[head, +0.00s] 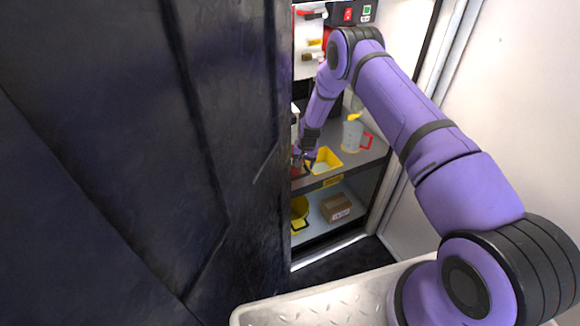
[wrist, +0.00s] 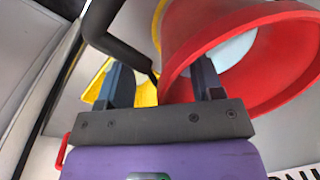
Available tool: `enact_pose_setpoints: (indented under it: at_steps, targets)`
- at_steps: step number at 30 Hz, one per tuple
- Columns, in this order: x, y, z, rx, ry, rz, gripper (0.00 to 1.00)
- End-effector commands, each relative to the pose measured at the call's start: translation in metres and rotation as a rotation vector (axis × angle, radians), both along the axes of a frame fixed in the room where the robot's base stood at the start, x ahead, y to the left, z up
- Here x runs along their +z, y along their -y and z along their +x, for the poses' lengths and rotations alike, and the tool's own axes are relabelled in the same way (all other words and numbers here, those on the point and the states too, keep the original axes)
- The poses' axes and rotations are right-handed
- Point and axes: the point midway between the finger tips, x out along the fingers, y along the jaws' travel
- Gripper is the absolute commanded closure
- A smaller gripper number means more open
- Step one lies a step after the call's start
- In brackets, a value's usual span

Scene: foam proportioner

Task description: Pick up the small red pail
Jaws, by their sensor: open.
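The small red pail (wrist: 215,25) fills the upper right of the wrist view, with its open mouth and pale inside partly showing. In the head view only a sliver of red pail (head: 296,171) shows on the middle shelf, beside the dark door's edge. My gripper (wrist: 160,78) is open. Its right finger overlaps the pail's mouth and its left finger is outside the pail, so a stretch of rim lies between them. I cannot tell whether either finger touches it. My gripper (head: 303,159) is small in the head view, over the pail.
A yellow tray (head: 333,157) sits right of the pail; a clear jug (head: 351,137) with a red handle stands farther right. A yellow bucket (head: 299,210) and cardboard box (head: 336,208) are below. The dark door (head: 130,160) blocks the left. A black curved bar (wrist: 112,38) passes near the left finger.

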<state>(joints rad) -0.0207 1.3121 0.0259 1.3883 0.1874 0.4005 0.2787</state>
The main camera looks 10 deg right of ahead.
Motion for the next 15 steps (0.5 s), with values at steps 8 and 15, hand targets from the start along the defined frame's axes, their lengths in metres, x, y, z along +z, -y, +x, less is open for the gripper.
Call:
enact_pose_setpoints:
  at_steps: [8,15]
  targets:
    - [-0.0093,-0.0006,0.0006,0.0,0.0,0.0,0.39]
    - [-0.0092,-0.0006,0.0005,0.0,0.0,0.0,0.85]
